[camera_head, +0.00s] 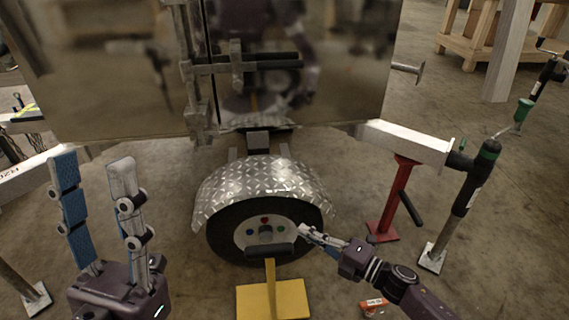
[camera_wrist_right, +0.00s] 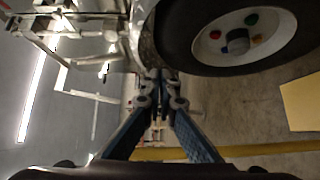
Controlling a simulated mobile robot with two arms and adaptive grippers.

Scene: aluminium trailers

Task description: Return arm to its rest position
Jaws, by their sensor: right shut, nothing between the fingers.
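My right gripper (camera_head: 306,233) is at the right side of the trailer wheel (camera_head: 240,238), in front of the tyre in the head view. Its fingers are closed together with nothing between them, as the right wrist view shows (camera_wrist_right: 165,75). The wheel also shows in the right wrist view (camera_wrist_right: 212,55), with coloured lug nuts around a grey hub. I cannot tell whether the fingertips touch the tyre. My left gripper (camera_head: 92,160) stands upright at the left of the head view, its two fingers apart and empty.
A diamond-plate fender (camera_head: 262,181) arches over the wheel. A yellow stand (camera_head: 272,298) is in front of it. A red jack stand (camera_head: 391,205) and a dark pole (camera_head: 466,195) stand to the right. An orange item (camera_head: 374,306) lies on the floor near my right arm.

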